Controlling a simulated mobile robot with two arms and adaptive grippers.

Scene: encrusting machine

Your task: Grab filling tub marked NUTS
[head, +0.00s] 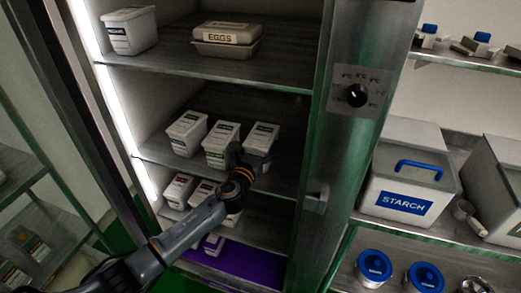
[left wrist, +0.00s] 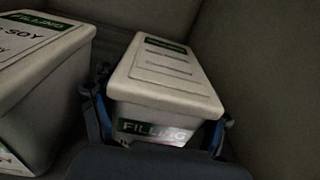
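Three white filling tubs with green labels stand in a row on the fridge's middle shelf: a left tub (head: 187,132), a middle tub (head: 220,146) and a right tub (head: 262,137). My left gripper (head: 250,163) is at the front of the right tub. In the left wrist view its fingers (left wrist: 162,135) stand either side of this tub (left wrist: 165,75), close to its walls; I cannot tell whether they press on it. Its front label reads FILLING; the wording below is hidden by the gripper. The neighbouring tub (left wrist: 40,90) shows SOY. My right gripper is not in view.
The fridge wall (left wrist: 270,70) is close on the right of the tub. An EGGS carton (head: 227,34) and a white tub (head: 130,30) are on the shelf above. More tubs (head: 180,190) sit below. A STARCH bin (head: 408,175) stands on the rack to the right.

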